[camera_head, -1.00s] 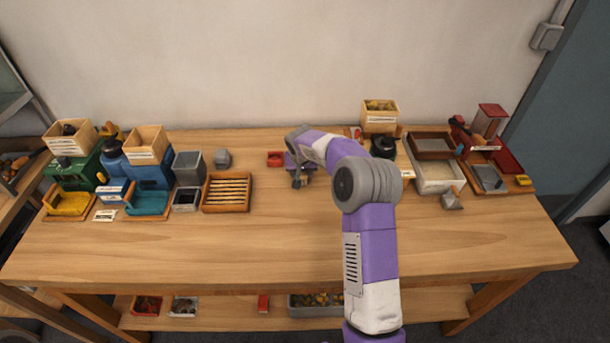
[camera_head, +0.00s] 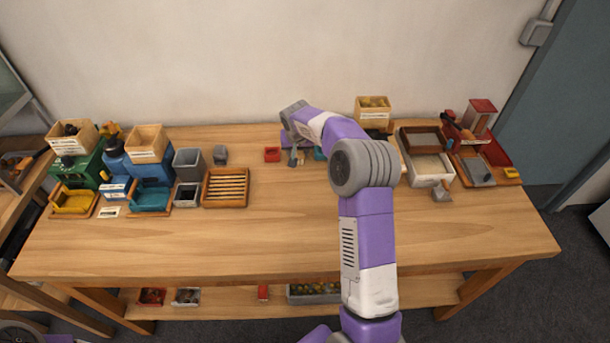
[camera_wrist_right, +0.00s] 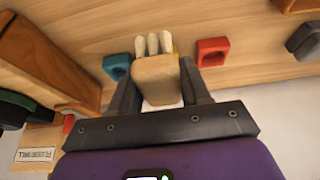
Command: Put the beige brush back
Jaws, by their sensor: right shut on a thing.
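My right gripper (camera_head: 294,158) is over the back of the table, between a red holder (camera_head: 272,154) and a teal holder (camera_head: 320,154). In the right wrist view my right gripper (camera_wrist_right: 160,70) is shut on the beige brush (camera_wrist_right: 158,78), a beige block with pale bristle tufts pointing away from the wrist. The teal holder (camera_wrist_right: 117,66) is left of the brush there, and the red holder (camera_wrist_right: 212,51) is right of it. A bit of yellow (camera_wrist_right: 177,50) shows behind the brush, mostly hidden. I cannot tell whether the brush touches anything below. My left gripper is not in view.
A slatted wooden tray (camera_head: 226,188) and a grey bin (camera_head: 188,163) stand to the left. A white-rimmed tray (camera_head: 430,182) and a wooden box (camera_head: 373,112) are to the right. The wall is close behind. The table's front middle is clear.

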